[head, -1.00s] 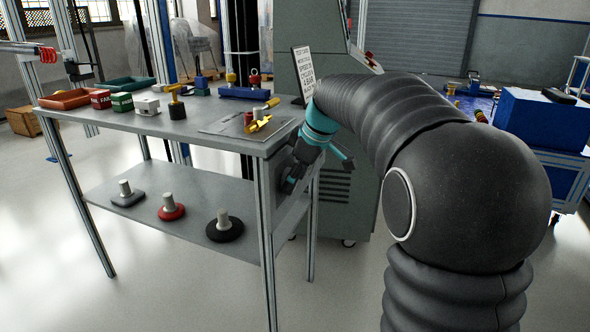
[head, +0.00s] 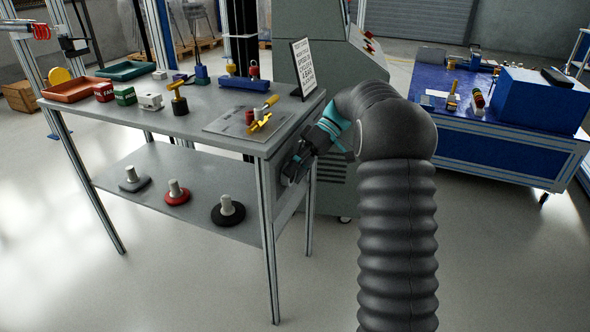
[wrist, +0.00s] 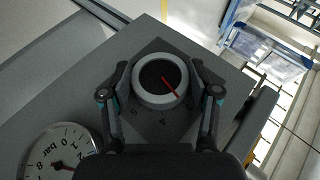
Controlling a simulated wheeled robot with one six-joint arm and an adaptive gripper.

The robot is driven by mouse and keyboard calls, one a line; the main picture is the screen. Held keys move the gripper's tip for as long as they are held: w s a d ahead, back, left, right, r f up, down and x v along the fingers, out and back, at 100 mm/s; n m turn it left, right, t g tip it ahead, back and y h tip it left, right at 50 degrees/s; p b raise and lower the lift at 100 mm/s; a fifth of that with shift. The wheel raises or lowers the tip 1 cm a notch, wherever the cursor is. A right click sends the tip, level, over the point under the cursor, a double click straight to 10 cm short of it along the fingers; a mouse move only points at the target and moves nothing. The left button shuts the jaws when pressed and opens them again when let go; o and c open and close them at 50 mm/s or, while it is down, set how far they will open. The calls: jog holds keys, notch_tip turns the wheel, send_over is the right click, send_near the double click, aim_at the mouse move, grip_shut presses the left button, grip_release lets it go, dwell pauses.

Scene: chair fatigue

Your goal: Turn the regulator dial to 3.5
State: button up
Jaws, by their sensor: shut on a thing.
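The regulator dial (wrist: 156,84) shows in the wrist view as a grey-rimmed round knob with a dark face and a red pointer. The pointer slants to the lower right. Scale marks lie on the dark plate below the knob; a 4 (wrist: 163,120) is fairly clear, the others are hard to read. My gripper (wrist: 160,86) is shut on the dial, one finger on each side. In the head view my gripper (head: 294,170) is at the table's right end, and the dial is largely hidden by it.
A pressure gauge (wrist: 50,150) marked in bar, with a red needle, sits beside the dial plate. The grey table (head: 215,108) carries trays, small blocks and a sign (head: 303,66). A grey cabinet stands behind. A blue workbench (head: 490,130) is at the right.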

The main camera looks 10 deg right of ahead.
jog(key=shift+f+g+y, duration=0.1)
jog(key=shift+g+y, duration=0.3)
jog(key=shift+g, duration=0.1)
dwell(0.3)
jog(key=o, duration=1.2)
jog(key=shift+c, duration=0.2)
